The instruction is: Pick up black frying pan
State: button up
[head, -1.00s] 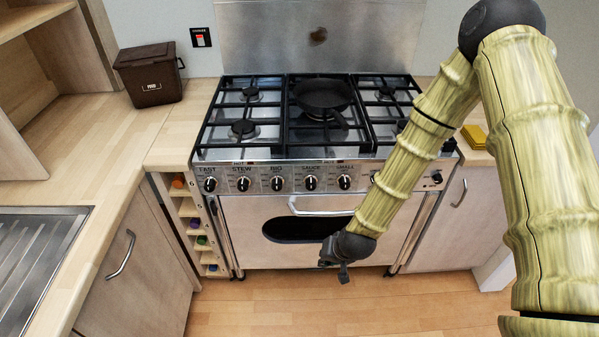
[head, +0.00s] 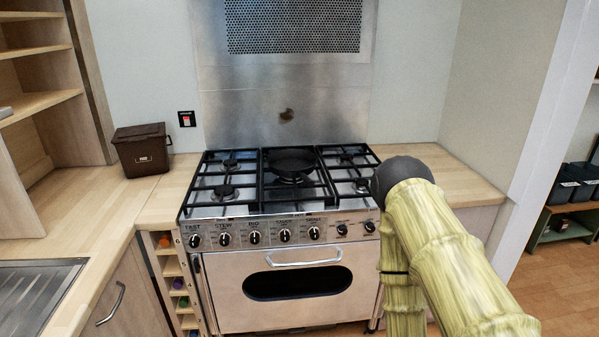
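The black frying pan (head: 292,161) sits on the middle burner of the range cooker (head: 270,290), toward the back of the hob. It looks upright and flat on the black grate. Its handle is hard to make out against the dark grates. My arm stands at the right, in front of the cooker's right side, well apart from the pan. My gripper is not visible; the forearm runs down out of the picture behind the upper arm.
A brown lidded bin (head: 142,150) stands on the left worktop. A sink (head: 38,295) is at the lower left. An oven handle (head: 303,258) juts out below several knobs. The right worktop (head: 455,180) looks clear where visible. Dark crates (head: 575,185) stand at far right.

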aim_at(290, 163)
jog(key=z, duration=1.45)
jog(key=i, duration=0.7)
jog(key=u, duration=1.25)
